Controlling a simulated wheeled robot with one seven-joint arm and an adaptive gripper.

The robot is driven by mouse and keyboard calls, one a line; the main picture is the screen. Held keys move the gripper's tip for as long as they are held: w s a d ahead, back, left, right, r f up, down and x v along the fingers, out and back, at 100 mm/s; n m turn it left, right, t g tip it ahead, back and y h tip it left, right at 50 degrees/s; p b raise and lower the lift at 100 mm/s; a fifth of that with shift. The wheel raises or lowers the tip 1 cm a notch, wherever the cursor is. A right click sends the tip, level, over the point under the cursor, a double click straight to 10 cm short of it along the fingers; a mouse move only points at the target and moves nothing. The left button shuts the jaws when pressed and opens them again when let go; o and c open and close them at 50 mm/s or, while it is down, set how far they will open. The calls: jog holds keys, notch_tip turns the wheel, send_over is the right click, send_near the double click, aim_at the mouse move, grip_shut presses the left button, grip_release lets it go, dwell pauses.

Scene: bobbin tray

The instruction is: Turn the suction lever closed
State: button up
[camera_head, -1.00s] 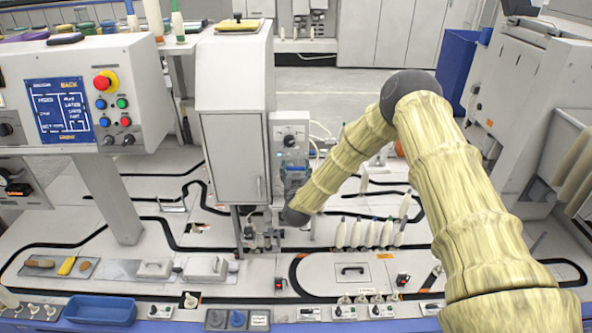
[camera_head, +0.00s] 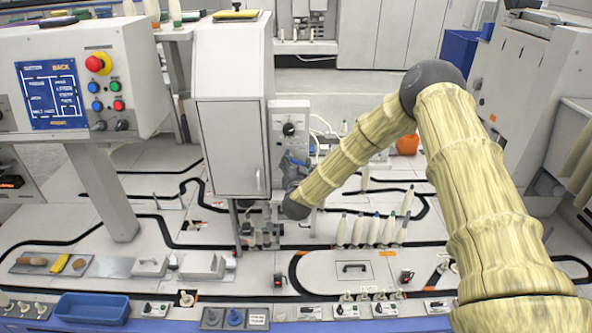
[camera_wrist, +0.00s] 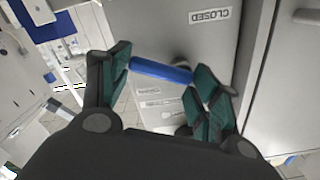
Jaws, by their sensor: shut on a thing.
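The suction lever is a blue bar (camera_wrist: 160,71) on a grey panel in the wrist view. It runs across the picture, from one fingertip to the other. My gripper (camera_wrist: 164,68) has its green-padded fingers on both ends of the bar and is shut on it. A "CLOSED" label (camera_wrist: 210,16) shows upside down above the lever, and smaller labels lie below it. In the head view my gripper (camera_head: 291,172) is at the front of the narrow grey panel (camera_head: 289,118), beside the tall cabinet. The lever is mostly hidden there by my gripper and arm.
The tall grey cabinet (camera_head: 230,145) stands just left of my gripper. Several white bobbins (camera_head: 358,230) stand on the deck to the right. A control console (camera_head: 75,85) is at the left, and a blue tray (camera_head: 93,308) is at the front edge.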

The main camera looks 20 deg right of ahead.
jog(key=m+b, duration=0.2)
jog(key=f+m+b, duration=0.1)
jog(key=b, duration=0.1)
jog(key=shift+w+m, duration=0.1)
jog(key=shift+m, duration=0.3)
jog(key=m+b, duration=0.3)
jog(key=b, duration=0.1)
jog(key=shift+w+a+f+m, duration=0.1)
jog(key=shift+a+f+m, duration=0.05)
jog(key=shift+f+m, duration=0.15)
jog(key=m+b, duration=0.2)
jog(key=b, duration=0.1)
jog(key=shift+a, duration=0.2)
jog(key=shift+w+a+r+m+b, duration=0.1)
jog(key=shift+a+m+b, duration=0.05)
jog(key=shift+m+b, duration=0.6)
jog(key=shift+w+a+m+b, duration=0.1)
jog(key=shift+m+b, duration=0.4)
jog(key=shift+m, duration=0.35)
jog(key=o, duration=1)
jog(key=shift+a, duration=0.1)
jog(key=shift+s+f, duration=0.1)
jog(key=shift+f, duration=0.1)
